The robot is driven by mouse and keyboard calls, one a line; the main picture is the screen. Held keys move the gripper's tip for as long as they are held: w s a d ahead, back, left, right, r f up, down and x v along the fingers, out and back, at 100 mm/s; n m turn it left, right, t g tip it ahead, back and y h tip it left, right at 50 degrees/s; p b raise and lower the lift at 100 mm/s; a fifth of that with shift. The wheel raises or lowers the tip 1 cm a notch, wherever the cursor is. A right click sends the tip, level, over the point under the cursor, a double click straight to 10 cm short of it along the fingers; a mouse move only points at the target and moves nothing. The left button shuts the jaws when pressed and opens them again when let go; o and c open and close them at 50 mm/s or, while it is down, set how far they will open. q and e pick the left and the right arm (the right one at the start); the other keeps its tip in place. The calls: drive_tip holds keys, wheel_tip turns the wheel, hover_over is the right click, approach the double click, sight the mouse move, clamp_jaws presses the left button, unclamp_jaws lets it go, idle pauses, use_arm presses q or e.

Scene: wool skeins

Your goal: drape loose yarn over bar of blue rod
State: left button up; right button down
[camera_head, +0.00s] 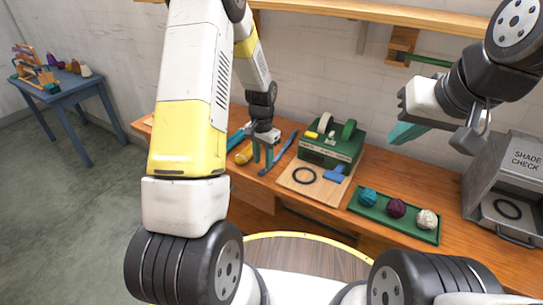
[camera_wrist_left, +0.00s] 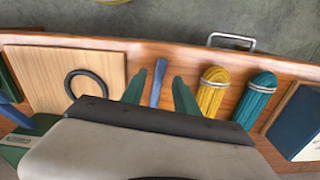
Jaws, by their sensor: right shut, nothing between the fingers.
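My left gripper (camera_head: 263,158) hangs over the wooden bench with its two green fingers apart and nothing seen held. A slim blue bar (camera_head: 279,155) lies on the bench just right of it; in the left wrist view the blue bar (camera_wrist_left: 158,83) shows between the fingers. I cannot tell if it is the blue rod. A yellow skein (camera_wrist_left: 212,91) and a teal skein (camera_wrist_left: 256,100), each banded, lie beside the fingers. No clearly loose strand of yarn shows. My right gripper (camera_head: 402,133) is shut and empty, raised above the bench at right.
A wooden board (camera_head: 318,196) holds a black ring (camera_head: 304,175) beside a green machine (camera_head: 322,152). A green tray (camera_head: 375,215) holds three yarn balls. A grey box (camera_head: 513,165) marked SHADE CHECK stands right. A green rod (camera_head: 428,60) sits under the shelf. A blue side table (camera_head: 68,88) stands far left.

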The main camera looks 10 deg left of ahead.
sight(263, 173)
use_arm(q)
drive_tip(key=shift+f, duration=1.75)
clamp_jaws()
wheel_tip(263, 173, up, 12)
drive_tip(key=shift+r, duration=0.1)
drive_tip(key=w+a+r, duration=0.6)
drive_tip(key=r, duration=0.2)
drive_tip(key=w+a+r, duration=0.7)
drive_tip(key=r, duration=0.2)
drive_tip(key=shift+r, duration=0.25)
drive_tip(key=shift+a, duration=0.1)
drive_tip(key=shift+o, duration=0.5)
unclamp_jaws()
